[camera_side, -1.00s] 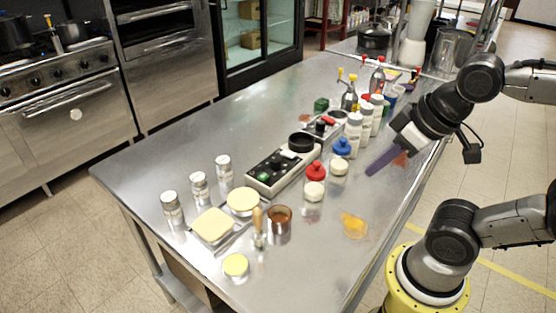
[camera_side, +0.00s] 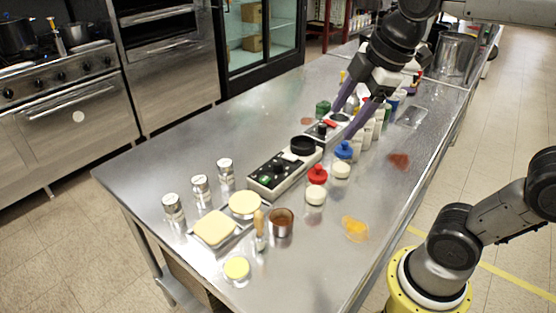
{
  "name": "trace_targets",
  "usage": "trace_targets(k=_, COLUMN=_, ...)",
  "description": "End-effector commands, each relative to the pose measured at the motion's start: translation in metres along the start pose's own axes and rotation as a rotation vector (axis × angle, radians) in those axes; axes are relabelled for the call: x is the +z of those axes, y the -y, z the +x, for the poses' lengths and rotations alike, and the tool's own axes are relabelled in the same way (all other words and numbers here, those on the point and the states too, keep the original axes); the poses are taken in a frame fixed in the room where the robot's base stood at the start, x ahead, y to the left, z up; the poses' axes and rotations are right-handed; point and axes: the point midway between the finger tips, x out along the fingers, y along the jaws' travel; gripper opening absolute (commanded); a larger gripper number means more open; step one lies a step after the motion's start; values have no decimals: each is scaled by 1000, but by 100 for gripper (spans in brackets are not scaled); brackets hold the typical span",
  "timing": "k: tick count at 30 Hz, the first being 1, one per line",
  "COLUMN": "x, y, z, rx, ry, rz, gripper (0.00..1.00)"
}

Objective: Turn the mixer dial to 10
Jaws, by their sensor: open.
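A long pale control box (camera_side: 284,174) with a dark top panel lies on the steel table. It has a large round black knob (camera_side: 303,145) at its far end and a green button near its near end. A second, smaller control box (camera_side: 327,129) with a red switch and a round dark dial (camera_side: 340,117) lies behind it. I cannot tell which knob is the mixer dial, and no numbers are readable. My gripper (camera_side: 342,122) is open, its two purple fingers pointing down over the second box. Whether they touch it is unclear.
Red-lidded (camera_side: 317,174) and blue-lidded (camera_side: 344,150) jars and several white bottles stand right of the boxes. The table's left side is clear.

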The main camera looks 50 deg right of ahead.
Motion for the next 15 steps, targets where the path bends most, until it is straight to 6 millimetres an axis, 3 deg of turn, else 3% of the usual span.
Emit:
trace_targets(k=1, x=-9, y=-18, z=5, rx=-24, ry=19, rz=-74, gripper=67)
trace_targets(k=5, x=-29, y=-57, z=22, rx=-83, ry=52, rz=-260, gripper=67)
trace_targets(k=9, x=-45, y=-96, z=53, rx=-158, ry=79, rz=-399, gripper=67)
trace_targets(k=15, x=-54, y=-132, z=110, rx=-254, ry=111, rz=-447, gripper=67)
